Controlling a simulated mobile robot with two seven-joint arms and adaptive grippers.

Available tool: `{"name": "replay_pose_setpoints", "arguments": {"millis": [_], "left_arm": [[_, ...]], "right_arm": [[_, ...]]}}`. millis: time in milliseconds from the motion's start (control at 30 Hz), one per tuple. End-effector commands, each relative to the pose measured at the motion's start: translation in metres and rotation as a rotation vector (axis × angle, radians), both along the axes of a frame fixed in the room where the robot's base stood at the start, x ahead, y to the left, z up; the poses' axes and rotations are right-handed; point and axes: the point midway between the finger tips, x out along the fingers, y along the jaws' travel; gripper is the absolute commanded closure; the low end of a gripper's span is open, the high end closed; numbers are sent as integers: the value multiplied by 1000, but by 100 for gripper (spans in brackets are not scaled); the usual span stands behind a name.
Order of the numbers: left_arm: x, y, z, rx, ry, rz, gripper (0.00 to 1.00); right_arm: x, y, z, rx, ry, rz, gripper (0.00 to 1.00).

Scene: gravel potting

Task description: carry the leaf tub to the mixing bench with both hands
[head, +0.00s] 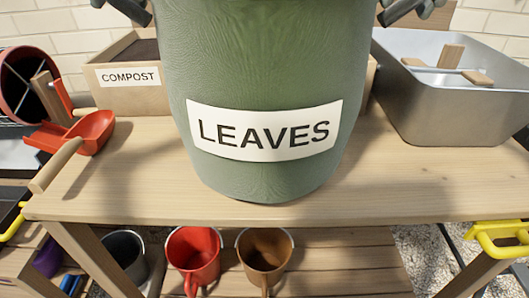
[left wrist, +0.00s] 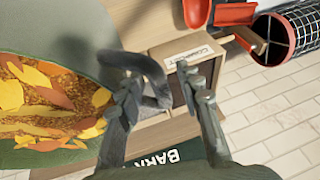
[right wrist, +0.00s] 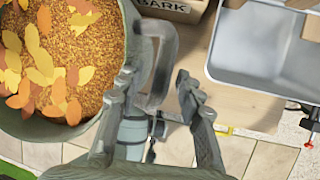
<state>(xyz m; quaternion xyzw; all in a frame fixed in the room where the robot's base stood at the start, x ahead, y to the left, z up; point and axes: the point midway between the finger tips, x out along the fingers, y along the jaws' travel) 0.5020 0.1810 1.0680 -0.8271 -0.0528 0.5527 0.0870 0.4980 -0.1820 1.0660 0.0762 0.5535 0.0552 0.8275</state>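The green leaf tub (head: 265,85), labelled LEAVES, is upright at the middle of the wooden bench (head: 400,190). Its base appears to rest on the top near the front edge. Leaves (left wrist: 40,95) fill it in the left wrist view; they also show in the right wrist view (right wrist: 60,60). My left gripper (left wrist: 160,92) is open, its fingers on either side of the tub's left handle (left wrist: 150,65), with a gap visible. My right gripper (right wrist: 156,90) is open around the right handle (right wrist: 168,50). In the head view, the tub's rim is cut off.
A COMPOST crate (head: 130,98) stands behind left, and a BARK crate (right wrist: 175,8) is mostly hidden behind the tub. A metal basin (head: 450,110) stands right. A red scoop (head: 90,130) lies left. Red (head: 193,252) and brown (head: 265,250) buckets stand on the lower shelf.

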Motion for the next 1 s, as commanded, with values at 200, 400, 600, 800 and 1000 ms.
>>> {"name": "replay_pose_setpoints", "arguments": {"millis": [200, 400, 600, 800, 1000], "left_arm": [[-12, -6, 31, 0, -7, 1, 64], [-29, -14, 70, 1, -7, 1, 64], [-41, -20, 98, 1, -3, 1, 64], [-45, -22, 107, 0, -1, 0, 64], [-45, -22, 107, 0, -1, 0, 64]], "right_arm": [[0, 0, 0, 0, 0, -1, 64], [0, 0, 0, 0, 0, -1, 64], [0, 0, 0, 0, 0, -1, 64], [-2, -1, 4, 0, -1, -1, 64], [-13, -7, 33, 1, -6, -3, 64]]}}
